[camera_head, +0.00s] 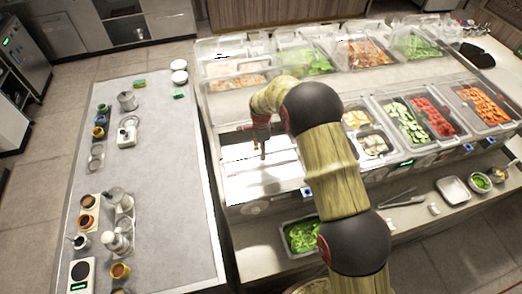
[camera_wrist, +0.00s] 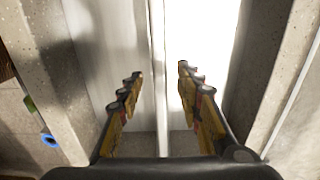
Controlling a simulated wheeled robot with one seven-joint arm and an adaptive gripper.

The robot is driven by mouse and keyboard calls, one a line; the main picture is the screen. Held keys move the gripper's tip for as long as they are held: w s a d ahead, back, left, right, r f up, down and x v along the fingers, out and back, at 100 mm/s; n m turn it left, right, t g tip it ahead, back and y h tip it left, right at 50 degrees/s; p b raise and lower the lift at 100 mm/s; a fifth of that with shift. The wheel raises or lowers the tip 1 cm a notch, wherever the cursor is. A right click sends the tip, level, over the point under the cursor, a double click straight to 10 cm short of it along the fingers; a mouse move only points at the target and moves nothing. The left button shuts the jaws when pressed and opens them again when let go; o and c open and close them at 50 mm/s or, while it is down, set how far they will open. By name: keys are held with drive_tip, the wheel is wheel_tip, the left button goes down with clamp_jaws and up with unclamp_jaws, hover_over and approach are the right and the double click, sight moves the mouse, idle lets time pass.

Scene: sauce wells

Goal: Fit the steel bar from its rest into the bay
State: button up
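A narrow pale metal strip, which looks like the steel bar (camera_wrist: 159,60), runs lengthwise down the middle of the wrist view. My gripper (camera_wrist: 159,78) is open, with one finger on each side of the strip and a gap to it on both sides. In the head view my gripper (camera_head: 262,152) points down over the bright, empty left section of the serving counter. This pale section, which looks like the bay (camera_head: 245,183), is partly hidden by my arm. The bar cannot be clearly picked out in the head view, and I cannot tell its height relative to the fingertips.
Lidded food pans (camera_head: 365,52) line the back of the counter. Open pans of cucumber (camera_head: 406,122), tomato (camera_head: 434,116) and carrot (camera_head: 482,103) lie to the right. A grey table (camera_head: 160,180) with jars and cups stands left. A greens pan (camera_head: 301,236) sits on the front shelf.

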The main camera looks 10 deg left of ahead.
wheel_tip(320, 180, up, 12)
idle(0.7)
idle(0.5)
drive_tip(key=s+d+r+n+t+b, duration=0.2)
drive_tip(key=s+d+n+b, duration=0.4)
drive_tip(key=s+d+b, duration=0.5)
drive_tip(key=s+d+r+n+t+b, duration=0.2)
drive_tip(key=s+d+n+b, duration=0.4)
drive_tip(key=s+d+b, duration=0.6)
drive_tip(key=s+d+t, duration=0.1)
drive_tip(key=s+d, duration=0.7)
drive_tip(key=s, duration=0.4)
drive_tip(key=shift+d+n+t, duration=0.3)
drive_tip(key=shift+d+n, duration=0.05)
drive_tip(key=shift+n, duration=0.05)
